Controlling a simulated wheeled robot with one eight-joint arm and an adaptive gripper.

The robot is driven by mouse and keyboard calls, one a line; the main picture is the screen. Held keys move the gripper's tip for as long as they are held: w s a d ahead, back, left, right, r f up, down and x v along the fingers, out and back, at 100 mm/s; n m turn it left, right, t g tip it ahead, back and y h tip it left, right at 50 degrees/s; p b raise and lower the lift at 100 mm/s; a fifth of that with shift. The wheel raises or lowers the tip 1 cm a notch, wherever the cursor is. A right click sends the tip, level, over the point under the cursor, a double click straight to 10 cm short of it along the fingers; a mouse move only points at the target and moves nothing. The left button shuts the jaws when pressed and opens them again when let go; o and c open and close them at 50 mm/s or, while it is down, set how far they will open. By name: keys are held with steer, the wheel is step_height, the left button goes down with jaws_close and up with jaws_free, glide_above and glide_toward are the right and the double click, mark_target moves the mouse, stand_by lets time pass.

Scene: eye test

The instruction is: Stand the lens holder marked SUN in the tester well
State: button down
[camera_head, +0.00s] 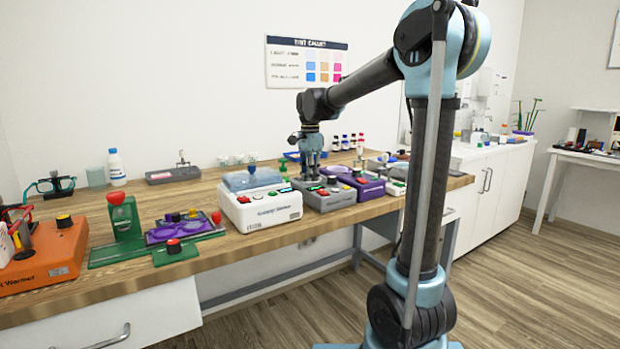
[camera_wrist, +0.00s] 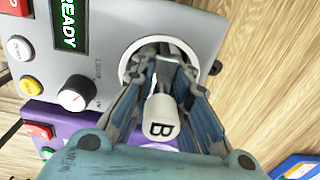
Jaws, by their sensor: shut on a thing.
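My gripper (camera_wrist: 168,70) points down over the grey tester (camera_wrist: 110,30), with its fingertips at the white-ringed round well (camera_wrist: 126,66). It is shut on a lens holder (camera_wrist: 160,116), whose white round end, marked B, faces the wrist camera between the fingers. No SUN mark can be read on it. The holder's lower part is hidden by the fingers, so I cannot tell how deep it sits in the well. The tester's display shows READY. In the head view, my gripper (camera_head: 311,160) is above the grey tester (camera_head: 330,200), and the holder cannot be made out.
A white device (camera_head: 262,212) stands left of the tester and a purple one (camera_head: 370,188) right of it, both close by. Several small bottles (camera_head: 345,142) stand behind. A green stand (camera_head: 124,218) and an orange warmer (camera_head: 48,262) are farther left on the wooden bench.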

steer(key=shift+f, duration=0.2)
stand_by(0.6)
steer(key=c, duration=1.5)
jaws_free()
steer(key=o, duration=0.3)
steer(key=shift+r, duration=3)
